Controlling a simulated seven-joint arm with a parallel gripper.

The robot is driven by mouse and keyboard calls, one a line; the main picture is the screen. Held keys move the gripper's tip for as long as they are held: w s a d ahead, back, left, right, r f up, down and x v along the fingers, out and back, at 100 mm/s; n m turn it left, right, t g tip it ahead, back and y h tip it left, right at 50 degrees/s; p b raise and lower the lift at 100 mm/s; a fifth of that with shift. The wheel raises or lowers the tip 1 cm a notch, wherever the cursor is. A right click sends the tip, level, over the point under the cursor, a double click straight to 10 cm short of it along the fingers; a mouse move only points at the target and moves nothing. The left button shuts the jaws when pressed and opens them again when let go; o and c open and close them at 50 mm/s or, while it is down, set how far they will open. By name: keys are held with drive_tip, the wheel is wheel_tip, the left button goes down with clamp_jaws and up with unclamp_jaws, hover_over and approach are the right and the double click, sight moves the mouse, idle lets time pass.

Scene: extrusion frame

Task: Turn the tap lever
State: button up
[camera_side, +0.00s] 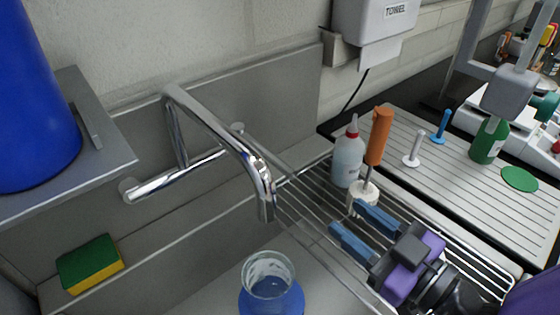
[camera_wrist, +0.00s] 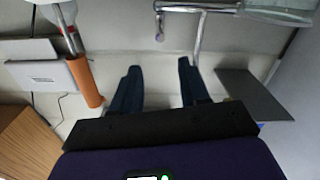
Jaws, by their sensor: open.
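The chrome tap (camera_side: 215,125) is mounted at the grey back wall of the sink, its angled spout reaching forward and down. A horizontal chrome bar (camera_side: 175,180) forms its body, with a rounded end at the left. I cannot clearly tell the lever from the other chrome parts. The tap also shows at the top of the wrist view (camera_wrist: 198,30). My gripper (camera_side: 346,217) has blue fingers, open and empty, over the wire rack, to the right of the spout and apart from it. In the wrist view my gripper (camera_wrist: 158,72) has nothing between its fingers.
A glass vessel of blue liquid (camera_side: 270,295) stands below the spout. An orange-handled brush (camera_side: 378,137) and a white bottle (camera_side: 348,155) stand just behind my gripper. A sponge (camera_side: 90,265) lies at left. A wire rack (camera_side: 310,210) is under my gripper.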

sight(279, 160)
drive_tip(key=x, duration=1.7)
drive_tip(key=shift+a, duration=0.1)
clamp_jaws()
